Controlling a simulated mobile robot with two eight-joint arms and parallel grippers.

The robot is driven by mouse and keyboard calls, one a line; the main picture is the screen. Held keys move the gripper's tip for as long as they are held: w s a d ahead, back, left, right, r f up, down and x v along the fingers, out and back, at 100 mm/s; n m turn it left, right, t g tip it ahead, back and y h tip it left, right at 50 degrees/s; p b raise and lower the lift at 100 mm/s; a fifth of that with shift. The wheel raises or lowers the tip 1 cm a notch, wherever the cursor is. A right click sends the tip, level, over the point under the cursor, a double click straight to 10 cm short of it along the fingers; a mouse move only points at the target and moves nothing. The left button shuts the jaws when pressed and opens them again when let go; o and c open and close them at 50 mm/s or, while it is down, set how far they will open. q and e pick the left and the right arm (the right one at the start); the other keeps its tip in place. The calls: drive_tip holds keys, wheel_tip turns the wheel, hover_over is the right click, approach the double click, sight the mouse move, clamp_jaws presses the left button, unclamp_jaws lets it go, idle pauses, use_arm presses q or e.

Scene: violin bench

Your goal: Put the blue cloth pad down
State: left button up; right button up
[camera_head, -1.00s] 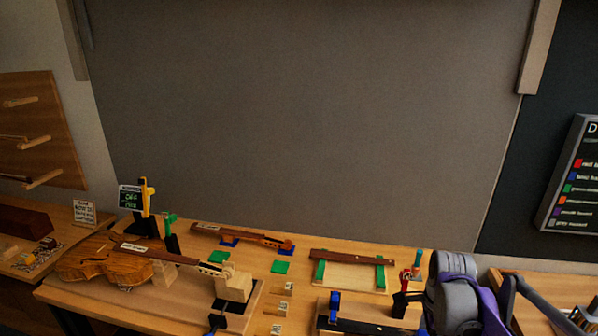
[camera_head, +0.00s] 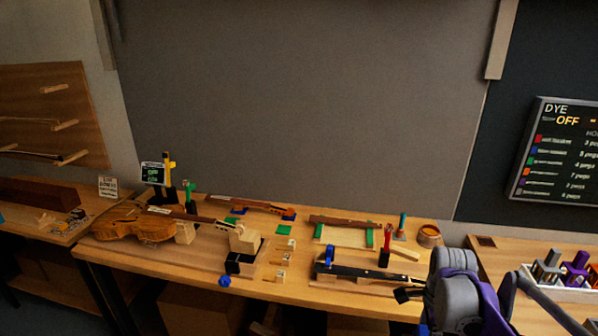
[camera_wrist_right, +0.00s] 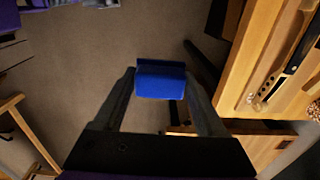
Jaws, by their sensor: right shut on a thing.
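In the right wrist view, the blue cloth pad (camera_wrist_right: 160,80) sits between the two dark fingers of my right gripper (camera_wrist_right: 160,76), which is shut on it. The pad is held over the floor (camera_wrist_right: 70,65), to the left of the wooden bench edge (camera_wrist_right: 250,60) in that view. In the head view, my right arm fills the lower right and hides part of the bench; I cannot make out the pad there. My left gripper is in neither view.
A tray of colored pieces (camera_head: 562,288) stands at right. Open floor shows at lower left.

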drive_tip(key=shift+s, duration=0.3)
drive_tip(key=w+a+f+n, duration=0.1)
drive_tip(key=a+f+n, duration=0.4)
drive_tip(key=f+n, duration=0.3)
drive_tip(key=w+a+f+n, duration=0.2)
drive_tip(key=a+f+n, duration=0.3)
drive_tip(key=f+n, duration=0.3)
drive_tip(key=n, duration=0.4)
drive_tip(key=shift+w+a, duration=0.2)
drive_tip(key=shift+a, duration=0.2)
drive_tip(key=shift+d, duration=0.2)
